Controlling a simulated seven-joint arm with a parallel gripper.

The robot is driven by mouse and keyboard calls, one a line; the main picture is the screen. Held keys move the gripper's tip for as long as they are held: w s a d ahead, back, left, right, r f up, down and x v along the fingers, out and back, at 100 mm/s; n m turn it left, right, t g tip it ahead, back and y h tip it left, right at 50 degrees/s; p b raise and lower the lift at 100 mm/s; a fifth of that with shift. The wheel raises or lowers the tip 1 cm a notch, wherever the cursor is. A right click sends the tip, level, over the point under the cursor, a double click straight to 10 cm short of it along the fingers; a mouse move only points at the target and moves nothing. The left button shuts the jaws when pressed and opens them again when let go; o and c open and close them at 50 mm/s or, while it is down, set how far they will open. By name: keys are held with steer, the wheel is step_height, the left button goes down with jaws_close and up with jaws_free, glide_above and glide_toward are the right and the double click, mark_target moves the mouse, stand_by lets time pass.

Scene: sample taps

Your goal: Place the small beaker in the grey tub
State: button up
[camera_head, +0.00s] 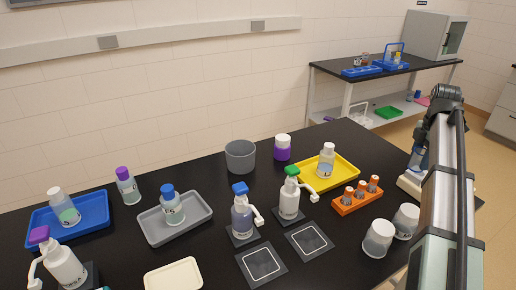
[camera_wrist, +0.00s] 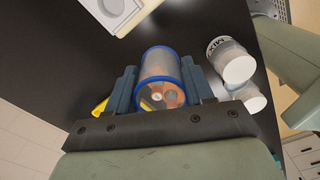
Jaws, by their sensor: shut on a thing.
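The grey tub (camera_head: 240,157) stands upright at the back middle of the black table in the head view. Its inside cannot be seen well. In the wrist view my gripper (camera_wrist: 158,88) is shut on the small beaker (camera_wrist: 163,62), a clear cylinder with a blue rim, held between the two blue fingers. Orange shapes show through the beaker. In the head view my gripper (camera_head: 417,162) is at the right end of the table, mostly behind my arm, far right of the tub. The beaker cannot be made out there.
A white device (camera_head: 411,185) is by my gripper. Two whitish cups (camera_head: 378,239) and an orange rack (camera_head: 357,195) stand left of my arm.

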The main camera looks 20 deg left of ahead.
steer(key=shift+w+r, duration=0.1)
steer(key=shift+r, duration=0.85)
steer(key=w+a+n, duration=0.1)
steer(key=w+a, duration=0.2)
steer(key=a, duration=0.5)
steer(key=w+a+n, duration=0.1)
steer(key=w+a, duration=0.1)
steer(key=a, duration=0.6)
steer(key=n, duration=0.5)
glide_above(241, 155)
steer(key=s+d, duration=0.3)
steer(key=s, duration=0.1)
steer(key=shift+s+a+f, duration=0.1)
steer(key=shift+a+f, duration=0.05)
steer(key=shift+f, duration=2.4)
steer(key=shift+s+a+f, duration=0.1)
steer(key=shift+a+f, duration=0.05)
steer(key=shift+f, duration=2.45)
steer(key=shift+s+a+f, duration=0.1)
steer(key=shift+a+f, duration=0.05)
steer(key=shift+f, duration=2.4)
steer(key=shift+f, duration=0.15)
steer(key=o, duration=0.7)
